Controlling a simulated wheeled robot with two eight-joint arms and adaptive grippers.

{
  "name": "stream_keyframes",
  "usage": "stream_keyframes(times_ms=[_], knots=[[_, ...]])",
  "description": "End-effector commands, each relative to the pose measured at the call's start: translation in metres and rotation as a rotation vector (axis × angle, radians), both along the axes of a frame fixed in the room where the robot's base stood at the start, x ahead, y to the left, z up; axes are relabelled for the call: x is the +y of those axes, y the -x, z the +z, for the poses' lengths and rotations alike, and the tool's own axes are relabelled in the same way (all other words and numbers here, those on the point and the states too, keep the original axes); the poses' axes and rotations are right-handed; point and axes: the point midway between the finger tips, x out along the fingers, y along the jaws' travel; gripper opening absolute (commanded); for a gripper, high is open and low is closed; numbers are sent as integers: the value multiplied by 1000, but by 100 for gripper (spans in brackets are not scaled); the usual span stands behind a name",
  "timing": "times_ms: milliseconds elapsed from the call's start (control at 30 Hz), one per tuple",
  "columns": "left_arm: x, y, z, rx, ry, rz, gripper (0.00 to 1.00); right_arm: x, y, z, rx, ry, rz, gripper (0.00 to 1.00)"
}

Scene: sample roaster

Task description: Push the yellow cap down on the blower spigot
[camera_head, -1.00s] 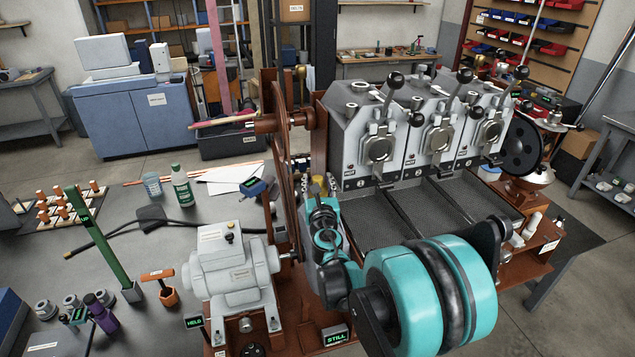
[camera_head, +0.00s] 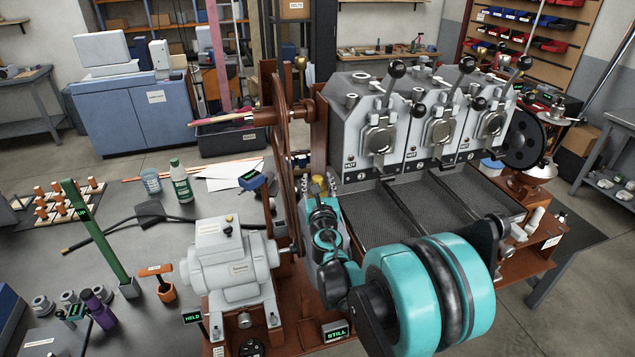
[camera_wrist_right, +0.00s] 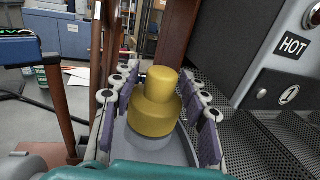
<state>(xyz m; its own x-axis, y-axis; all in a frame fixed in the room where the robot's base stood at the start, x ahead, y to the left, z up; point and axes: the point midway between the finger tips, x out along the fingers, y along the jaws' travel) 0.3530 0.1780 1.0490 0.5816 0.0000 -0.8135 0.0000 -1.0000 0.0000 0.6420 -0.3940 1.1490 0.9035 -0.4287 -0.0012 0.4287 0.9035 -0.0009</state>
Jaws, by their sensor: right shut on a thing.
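The yellow cap (camera_wrist_right: 155,103) is a stepped cylinder, narrower at its upper end in the right wrist view. My right gripper (camera_wrist_right: 158,100) has its purple-padded fingers on both sides of the cap and is shut on it. A smooth grey surface shows below the cap; I cannot tell whether it is the blower spigot or how the cap sits on it. In the head view my right gripper (camera_head: 322,198) is beside the roaster's left end, and a little yellow of the cap (camera_head: 320,183) shows there. My left gripper is not in view.
The roaster (camera_head: 365,150), with a "HOT" label, stands close right of the gripper. A grey motor (camera_head: 230,262) and a brown belt wheel (camera_head: 284,160) are on the left. Small signs read "HELD" (camera_head: 192,317) and "STILL" (camera_head: 336,331).

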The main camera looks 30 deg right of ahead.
Motion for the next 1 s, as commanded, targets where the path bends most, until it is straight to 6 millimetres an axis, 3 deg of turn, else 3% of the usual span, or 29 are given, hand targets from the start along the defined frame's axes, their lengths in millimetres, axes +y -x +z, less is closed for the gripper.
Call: stream_keyframes(times_ms=[167, 200, 267, 667, 1000], knots=[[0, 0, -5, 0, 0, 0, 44, 0, 0, -5, 0, 0, 0, 16], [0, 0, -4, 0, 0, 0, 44, 0, 0, -5, 0, 0, 0, 52], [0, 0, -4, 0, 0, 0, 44, 0, 0, -4, 0, 0, 0, 68], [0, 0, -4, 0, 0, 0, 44, 3, 5, -4, 0, 0, 0, 68], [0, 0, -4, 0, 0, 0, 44, 31, 65, -4, 0, 0, 1, 68]])
